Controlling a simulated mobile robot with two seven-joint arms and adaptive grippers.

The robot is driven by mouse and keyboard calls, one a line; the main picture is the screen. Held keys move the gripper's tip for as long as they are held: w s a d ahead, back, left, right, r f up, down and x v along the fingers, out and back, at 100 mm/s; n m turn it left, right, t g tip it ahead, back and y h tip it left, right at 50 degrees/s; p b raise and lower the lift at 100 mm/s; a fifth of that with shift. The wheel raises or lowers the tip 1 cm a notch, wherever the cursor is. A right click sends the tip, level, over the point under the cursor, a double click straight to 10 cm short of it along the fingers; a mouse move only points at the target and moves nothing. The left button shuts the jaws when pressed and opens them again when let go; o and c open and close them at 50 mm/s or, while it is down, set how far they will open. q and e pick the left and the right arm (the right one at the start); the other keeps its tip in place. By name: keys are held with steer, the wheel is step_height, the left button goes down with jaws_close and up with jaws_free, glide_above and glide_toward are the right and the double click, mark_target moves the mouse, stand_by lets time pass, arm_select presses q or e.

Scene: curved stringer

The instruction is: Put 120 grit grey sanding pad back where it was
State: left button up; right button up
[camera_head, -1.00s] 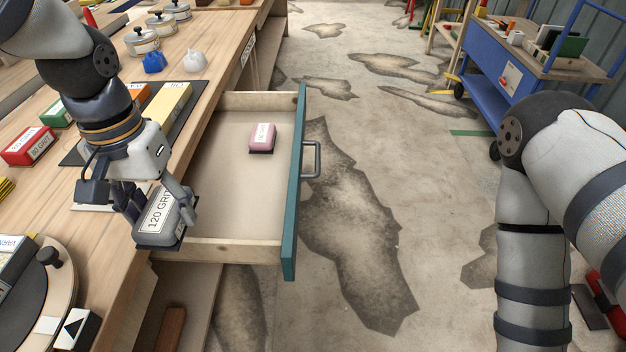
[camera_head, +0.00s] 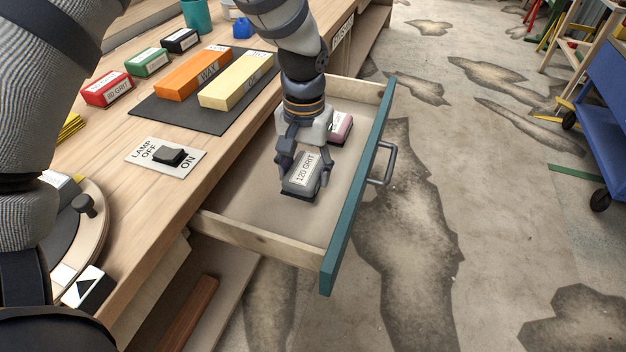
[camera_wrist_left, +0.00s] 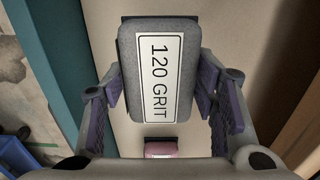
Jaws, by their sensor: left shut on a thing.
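The grey sanding pad labelled 120 GRIT (camera_head: 303,176) is between the fingers of my left gripper (camera_head: 302,166), over the inside of the open drawer (camera_head: 245,235). In the left wrist view the pad (camera_wrist_left: 129,75) fills the space between the fingers of the left gripper (camera_wrist_left: 162,105), label facing the camera. The gripper is shut on it. I cannot tell whether the pad's underside touches the drawer floor. My right gripper does not show.
A pink pad (camera_head: 341,127) lies in the drawer behind my gripper. The teal drawer front (camera_head: 350,215) stands at the right. On the bench are a lamp switch plate (camera_head: 140,158), orange (camera_head: 194,72) and yellow (camera_head: 238,82) blocks, and a red pad (camera_head: 107,90).

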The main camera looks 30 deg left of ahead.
mark_target(307, 180)
arm_select(q)
steer(key=shift+w+a+f, duration=0.1)
steer(key=shift+w+f, duration=0.2)
steer(key=shift+f, duration=0.05)
steer(key=shift+w+a+f+b, duration=0.1)
steer(key=shift+w+f+b, duration=0.1)
steer(key=shift+f, duration=0.7)
steer(key=shift+w+a+f+b, duration=0.1)
steer(key=shift+w+f, duration=0.05)
steer(key=shift+f, duration=0.75)
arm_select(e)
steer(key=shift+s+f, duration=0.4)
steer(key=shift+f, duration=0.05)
arm_select(q)
steer(key=shift+f, duration=0.15)
steer(key=o, duration=1.1)
step_height(307, 180, up, 12)
steer(key=shift+r+p, duration=0.15)
steer(key=shift+p, duration=0.65)
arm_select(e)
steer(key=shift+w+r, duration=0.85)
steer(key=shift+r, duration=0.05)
